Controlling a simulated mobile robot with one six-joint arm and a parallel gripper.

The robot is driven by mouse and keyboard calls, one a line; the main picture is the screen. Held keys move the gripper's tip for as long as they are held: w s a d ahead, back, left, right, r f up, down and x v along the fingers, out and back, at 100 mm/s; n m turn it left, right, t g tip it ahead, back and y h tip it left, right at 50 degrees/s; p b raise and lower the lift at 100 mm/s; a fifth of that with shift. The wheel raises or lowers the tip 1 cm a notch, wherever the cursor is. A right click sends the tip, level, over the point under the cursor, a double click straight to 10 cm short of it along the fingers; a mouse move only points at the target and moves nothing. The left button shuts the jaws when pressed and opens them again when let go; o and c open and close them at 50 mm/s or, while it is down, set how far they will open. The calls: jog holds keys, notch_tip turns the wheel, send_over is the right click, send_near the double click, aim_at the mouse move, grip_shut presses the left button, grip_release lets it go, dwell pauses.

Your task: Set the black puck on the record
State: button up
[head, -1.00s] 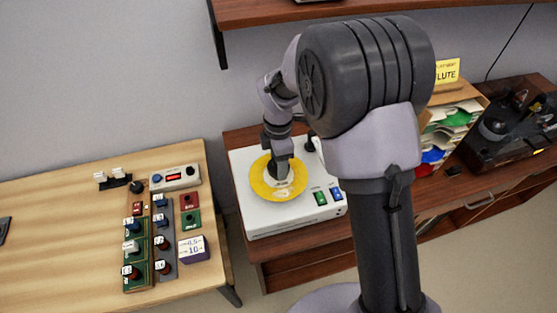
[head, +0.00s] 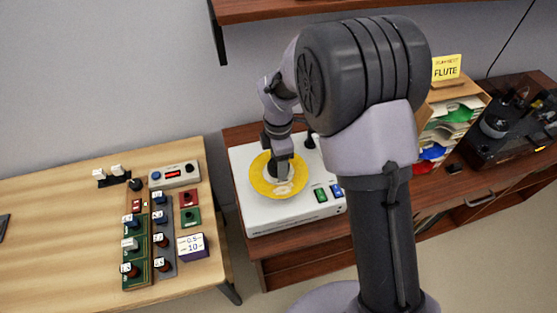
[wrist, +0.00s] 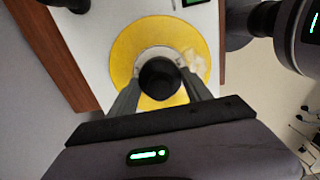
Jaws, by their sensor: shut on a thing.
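A yellow record (head: 257,183) with a pale label lies on a white turntable (head: 245,215) in the head view. My gripper (head: 280,175) is over the record. In the wrist view my gripper (wrist: 160,85) is shut on the round black puck (wrist: 160,76), with one finger on each side of it. The puck is over the middle of the yellow record (wrist: 122,60) and hides the record's centre. I cannot tell whether the puck touches the record. In the head view my gripper partly hides the puck.
Green and blue buttons (head: 320,195) sit on the turntable's front right. A black knobbed post (head: 309,141) stands at its back right. A wooden table (head: 60,225) with several small control boxes is at left. A file box (head: 455,115) and a dark machine (head: 510,125) are at right.

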jog(key=shift+f+b, duration=0.3)
jog(key=shift+f, duration=0.3)
dwell(0.3)
jog(key=o, duration=1.7)
jog(key=shift+c, duration=0.2)
jog(key=shift+o, duration=0.5)
jog(key=shift+o, duration=1.4)
jog(key=shift+r, duration=0.1)
notch_tip(320, 180, up, 5)
jog(key=p, duration=0.4)
jog(key=shift+p, duration=0.35)
